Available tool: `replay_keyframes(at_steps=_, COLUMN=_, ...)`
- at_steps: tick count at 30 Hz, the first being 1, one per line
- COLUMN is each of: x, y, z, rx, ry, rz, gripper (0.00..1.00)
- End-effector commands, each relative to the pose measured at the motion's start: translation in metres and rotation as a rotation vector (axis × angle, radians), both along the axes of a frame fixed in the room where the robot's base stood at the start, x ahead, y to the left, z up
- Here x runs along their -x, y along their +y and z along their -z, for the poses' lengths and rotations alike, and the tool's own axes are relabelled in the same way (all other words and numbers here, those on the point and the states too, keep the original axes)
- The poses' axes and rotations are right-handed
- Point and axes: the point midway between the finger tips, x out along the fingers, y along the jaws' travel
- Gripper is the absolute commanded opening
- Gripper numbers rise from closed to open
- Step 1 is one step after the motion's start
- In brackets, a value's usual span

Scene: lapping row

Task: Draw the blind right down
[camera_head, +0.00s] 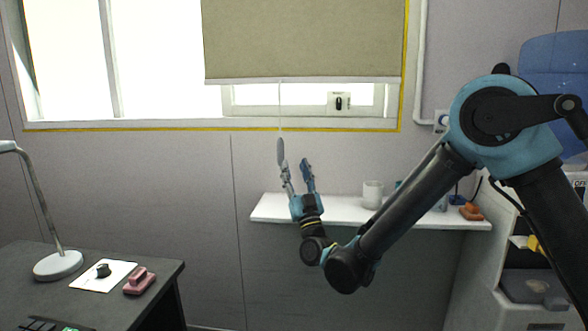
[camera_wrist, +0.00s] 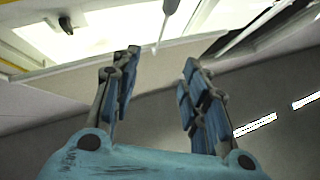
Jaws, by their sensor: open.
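The beige blind (camera_head: 303,40) hangs partway down over the window, its pale bottom bar above the sill. A thin cord (camera_head: 281,110) drops from the bar to a grey, elongated pull (camera_head: 280,151). My gripper (camera_head: 295,166) points upward with its fingers apart and nothing between them. In the head view the pull appears at the left fingertip; whether they touch is unclear. In the wrist view my gripper (camera_wrist: 162,60) is open, and the pull (camera_wrist: 170,6) shows at the top edge, beyond the fingertips.
A white shelf (camera_head: 275,208) with a white cup (camera_head: 372,194) and an orange item (camera_head: 471,211) runs along the wall behind my gripper. A dark desk (camera_head: 150,292) with a lamp (camera_head: 58,264) stands at left. A white cabinet and blue chair back are at right.

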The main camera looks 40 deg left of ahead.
Motion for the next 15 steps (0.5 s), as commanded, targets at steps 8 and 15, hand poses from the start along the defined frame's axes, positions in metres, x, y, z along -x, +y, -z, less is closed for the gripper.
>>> replay_keyframes(at_steps=8, x=0.0052, y=-0.0107, z=0.0, rx=0.0, ry=0.0, rz=0.0, gripper=0.41)
replay_keyframes(at_steps=15, x=0.0039, y=-0.0105, z=-0.0001, rx=0.003, ry=0.001, rz=0.001, gripper=0.3)
